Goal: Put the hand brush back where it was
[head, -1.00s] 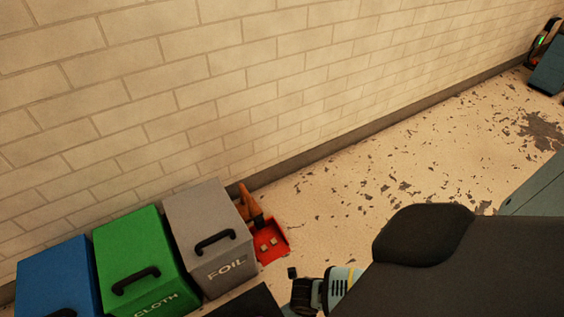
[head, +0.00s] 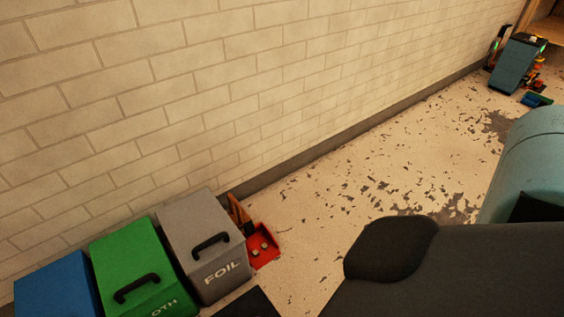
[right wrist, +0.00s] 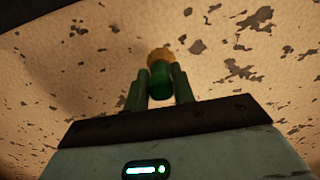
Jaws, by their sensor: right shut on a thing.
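In the right wrist view my right gripper (right wrist: 159,88) is shut on a short green piece with a tan end (right wrist: 159,56). It looks like the handle of the hand brush; the rest of it is hidden or too dark to tell. Speckled floor shows behind it. In the head view a red dustpan (head: 263,246) with small pale bits in it lies on the floor, right of the grey FOIL bin. An orange-brown upright thing (head: 238,212) stands behind it by the wall. My right gripper is out of the head view, and my left gripper is in neither view.
A blue bin (head: 57,290), a green bin (head: 135,260) and the grey FOIL bin (head: 200,235) stand in a row along the brick wall. A blue-grey cabinet (head: 517,62) with items beside it stands far right. Peeling floor (head: 330,215) between is clear.

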